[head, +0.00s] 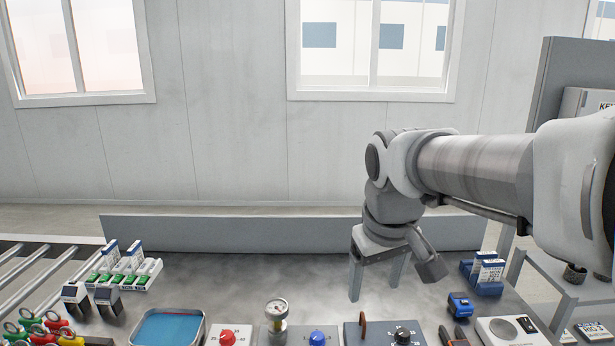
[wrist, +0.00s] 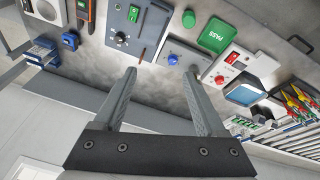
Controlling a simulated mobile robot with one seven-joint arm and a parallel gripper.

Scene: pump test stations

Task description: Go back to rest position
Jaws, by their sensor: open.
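My gripper (head: 376,283) hangs above the back part of the grey workbench (head: 240,275), fingers pointing down. It is open, with nothing between its fingers. In the wrist view my gripper (wrist: 158,95) shows two grey fingers spread apart, with bare bench and a blue-knob box (wrist: 180,57) beyond them. In the head view my arm reaches in from the right.
Station boxes with a red knob (head: 227,338), a blue knob and a black knob (head: 403,335) line the front. A pressure gauge (head: 277,309) stands among them. A blue tray (head: 168,328), white-green packs and a roller conveyor are left. A blue device (head: 460,305) is right.

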